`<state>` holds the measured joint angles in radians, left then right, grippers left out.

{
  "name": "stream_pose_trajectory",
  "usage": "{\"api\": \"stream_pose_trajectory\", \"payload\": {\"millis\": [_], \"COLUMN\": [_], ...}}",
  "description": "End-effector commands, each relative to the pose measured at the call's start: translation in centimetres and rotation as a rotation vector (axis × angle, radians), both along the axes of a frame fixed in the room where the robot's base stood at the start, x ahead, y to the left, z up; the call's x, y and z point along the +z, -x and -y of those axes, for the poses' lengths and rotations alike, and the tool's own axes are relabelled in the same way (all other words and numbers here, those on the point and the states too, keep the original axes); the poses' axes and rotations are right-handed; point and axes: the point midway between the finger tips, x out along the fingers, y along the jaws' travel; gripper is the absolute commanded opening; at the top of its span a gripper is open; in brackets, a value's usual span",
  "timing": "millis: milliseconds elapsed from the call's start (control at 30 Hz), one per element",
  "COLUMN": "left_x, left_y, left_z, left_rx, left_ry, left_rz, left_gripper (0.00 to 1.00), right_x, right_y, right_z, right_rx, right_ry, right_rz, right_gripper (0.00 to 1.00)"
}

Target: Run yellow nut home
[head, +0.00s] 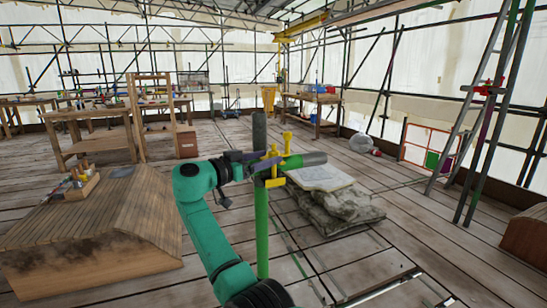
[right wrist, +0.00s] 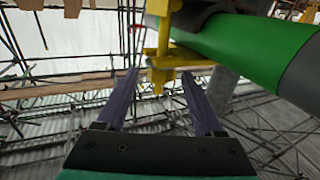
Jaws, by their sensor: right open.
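A yellow clamp fitting (head: 273,163) sits where an upright green pole (head: 262,230) meets a nearly level green and grey tube (head: 305,160). It also shows in the right wrist view (right wrist: 165,62), with a flat yellow piece and a narrow stub hanging below. I cannot tell for sure which yellow part is the nut. My right gripper (right wrist: 159,74) is open, with its purple fingers spread on either side of the yellow stub; contact does not show. In the head view the right gripper (head: 250,160) partly covers the fitting. My left gripper is out of view.
A slanted wooden box (head: 95,225) stands at left. Workbenches (head: 98,140) stand behind, and a ladder (head: 490,110) leans at right. Plank floor between them is mostly clear.

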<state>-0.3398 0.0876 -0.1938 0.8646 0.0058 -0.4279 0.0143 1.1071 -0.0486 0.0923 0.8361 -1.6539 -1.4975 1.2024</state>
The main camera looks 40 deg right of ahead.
Motion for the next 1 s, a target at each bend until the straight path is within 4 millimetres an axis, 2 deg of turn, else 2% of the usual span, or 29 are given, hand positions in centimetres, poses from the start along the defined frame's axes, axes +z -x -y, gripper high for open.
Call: {"api": "stream_pose_trajectory", "payload": {"millis": [33,200,300,400,533,933,1000], "left_x": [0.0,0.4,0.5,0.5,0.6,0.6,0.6], "left_y": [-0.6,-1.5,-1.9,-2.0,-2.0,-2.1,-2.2], "left_z": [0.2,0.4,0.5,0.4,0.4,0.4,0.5], "left_rx": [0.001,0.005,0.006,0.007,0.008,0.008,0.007], "left_ry": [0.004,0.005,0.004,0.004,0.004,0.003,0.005], "left_rz": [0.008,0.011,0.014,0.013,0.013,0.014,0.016], "left_gripper": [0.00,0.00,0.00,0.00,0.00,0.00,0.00], "right_x": [-0.2,-0.1,-0.1,-0.1,0.0,-0.1,-0.6], "right_y": [0.0,0.2,0.3,0.4,0.5,0.4,0.2], "right_z": [-1.5,-6.7,-9.1,-10.5,-11.1,-11.1,-11.0], "right_rx": [0.004,0.005,0.003,0.002,-0.001,-0.001,0.007], "right_ry": [0.000,0.000,0.000,0.000,0.000,0.000,-0.005], "right_rz": [0.000,-0.002,-0.002,-0.003,-0.001,-0.002,-0.018], "right_gripper": [0.69,0.69,0.69,0.69,0.69,0.69,0.69]}}
